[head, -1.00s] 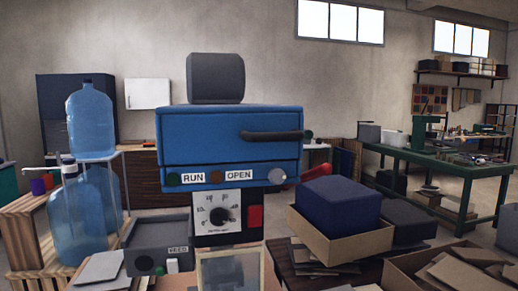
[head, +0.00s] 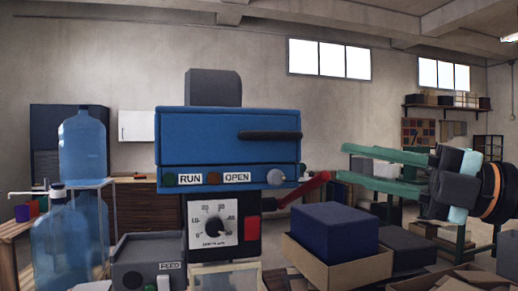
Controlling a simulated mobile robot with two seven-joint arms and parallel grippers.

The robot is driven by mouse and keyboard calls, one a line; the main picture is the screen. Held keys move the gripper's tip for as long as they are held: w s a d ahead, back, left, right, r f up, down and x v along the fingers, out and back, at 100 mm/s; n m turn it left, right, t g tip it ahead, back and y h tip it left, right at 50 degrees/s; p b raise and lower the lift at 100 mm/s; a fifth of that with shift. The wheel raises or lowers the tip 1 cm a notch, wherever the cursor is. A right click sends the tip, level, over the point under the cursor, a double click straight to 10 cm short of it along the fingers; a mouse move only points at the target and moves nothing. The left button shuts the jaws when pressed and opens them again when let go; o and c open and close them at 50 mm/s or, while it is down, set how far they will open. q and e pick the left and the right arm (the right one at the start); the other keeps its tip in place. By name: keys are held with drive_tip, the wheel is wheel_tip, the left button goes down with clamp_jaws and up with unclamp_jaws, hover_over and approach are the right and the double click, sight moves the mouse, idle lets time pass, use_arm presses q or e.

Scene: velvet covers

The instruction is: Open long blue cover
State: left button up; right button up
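The long blue cover (head: 205,138) is a wide blue box on top of the machine in the middle of the head view. It sits down on the blue front panel (head: 154,180) and looks closed. A dark bar handle (head: 270,135) runs along the right part of its front. The panel has RUN and OPEN labels by small round buttons. My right gripper (head: 340,162) is to the right of the cover, pointing left. Its two green fingers are spread apart with nothing seen between them, clear of the handle. My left gripper is not in view.
A red lever (head: 305,188) sticks out right of the machine, below the cover. A grey padded block (head: 213,88) shows above the cover. A dark blue block (head: 337,230) sits in a cardboard box at lower right. Blue water bottles (head: 83,147) stand at left.

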sight(284, 136)
drive_tip(key=shift+t+h, duration=0.4)
drive_tip(key=shift+h, duration=0.1)
drive_tip(key=x, duration=0.3)
drive_tip(key=r+p+x, duration=0.1)
drive_tip(key=x, duration=0.3)
drive_tip(key=r+p+x, duration=0.1)
drive_tip(key=x, duration=0.2)
drive_tip(key=shift+s+a+r, duration=0.1)
drive_tip(key=shift+a+r, duration=0.1)
drive_tip(key=shift+r, duration=0.1)
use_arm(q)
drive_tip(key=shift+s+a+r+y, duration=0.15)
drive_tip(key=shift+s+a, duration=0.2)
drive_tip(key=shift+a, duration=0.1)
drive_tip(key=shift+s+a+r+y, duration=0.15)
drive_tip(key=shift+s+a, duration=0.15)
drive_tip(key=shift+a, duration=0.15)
use_arm(e)
drive_tip(key=shift+w+a, duration=0.3)
drive_tip(key=shift+a, duration=0.35)
drive_tip(key=shift+c, duration=0.2)
clamp_jaws()
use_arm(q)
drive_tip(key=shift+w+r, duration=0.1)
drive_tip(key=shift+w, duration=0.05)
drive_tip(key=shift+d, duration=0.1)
